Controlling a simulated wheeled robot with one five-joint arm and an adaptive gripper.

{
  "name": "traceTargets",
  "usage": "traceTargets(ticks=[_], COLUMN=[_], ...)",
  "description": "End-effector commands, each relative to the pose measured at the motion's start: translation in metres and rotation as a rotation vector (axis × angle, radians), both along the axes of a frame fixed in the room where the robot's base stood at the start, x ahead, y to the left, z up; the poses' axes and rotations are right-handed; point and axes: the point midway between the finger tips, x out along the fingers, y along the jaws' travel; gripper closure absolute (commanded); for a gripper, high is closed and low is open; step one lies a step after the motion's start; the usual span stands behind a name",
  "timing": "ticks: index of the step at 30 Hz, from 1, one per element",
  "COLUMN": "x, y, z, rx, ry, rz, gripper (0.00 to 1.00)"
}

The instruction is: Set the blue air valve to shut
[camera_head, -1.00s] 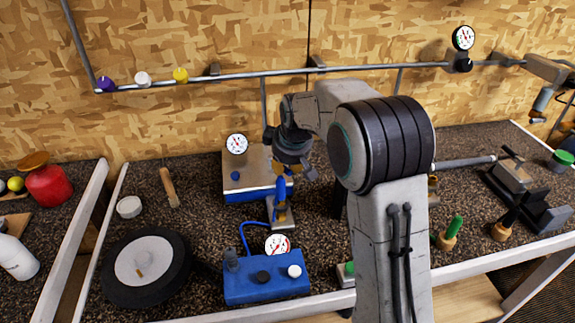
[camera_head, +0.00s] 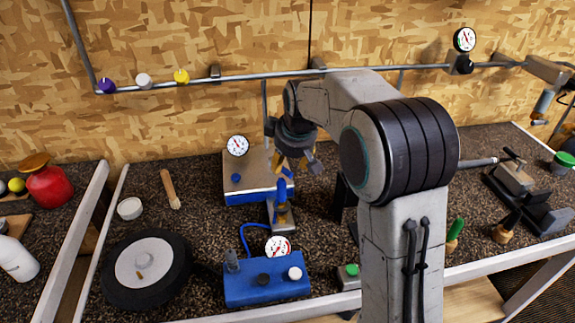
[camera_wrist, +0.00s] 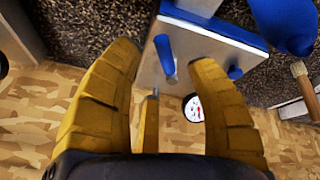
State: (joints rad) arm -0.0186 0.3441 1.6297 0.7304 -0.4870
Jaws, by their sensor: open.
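My gripper (camera_head: 297,165) is open and empty, with yellow fingers pointing down over the right part of a blue-and-silver box (camera_head: 238,185). In the wrist view, the fingers (camera_wrist: 168,85) spread on both sides of a blue lever (camera_wrist: 165,55) on the box's silver top, which looks like the air valve. The lever stands beyond the fingertips with no visible contact. Whether the valve is open or shut cannot be told. A blue upright piece (camera_head: 281,190) stands on a metal stand just below the gripper.
A gauge (camera_head: 237,146) stands at the box's back left. A blue control box (camera_head: 266,283) with a gauge and knobs is in front, joined to a blue hose. A black-rimmed wheel (camera_head: 146,268) lies at left. A pipe with coloured knobs runs along the wall.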

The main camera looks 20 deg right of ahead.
Motion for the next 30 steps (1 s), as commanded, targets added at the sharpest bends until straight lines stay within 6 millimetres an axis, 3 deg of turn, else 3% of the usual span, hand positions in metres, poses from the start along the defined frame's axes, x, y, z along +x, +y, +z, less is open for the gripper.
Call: traceTargets(ticks=[6,12,19,30], x=[-0.015,-0.026,-0.032,-0.033], y=[0.0,-0.001,-0.001,-0.001], z=[0.035,0.058,0.069,0.071], rx=[0.0,0.0,0.0,0.0], ry=[-0.004,-0.002,0.0,0.0], rz=[0.0,0.0,0.0,-0.001], gripper=[0.49,0.49,0.49,0.49])
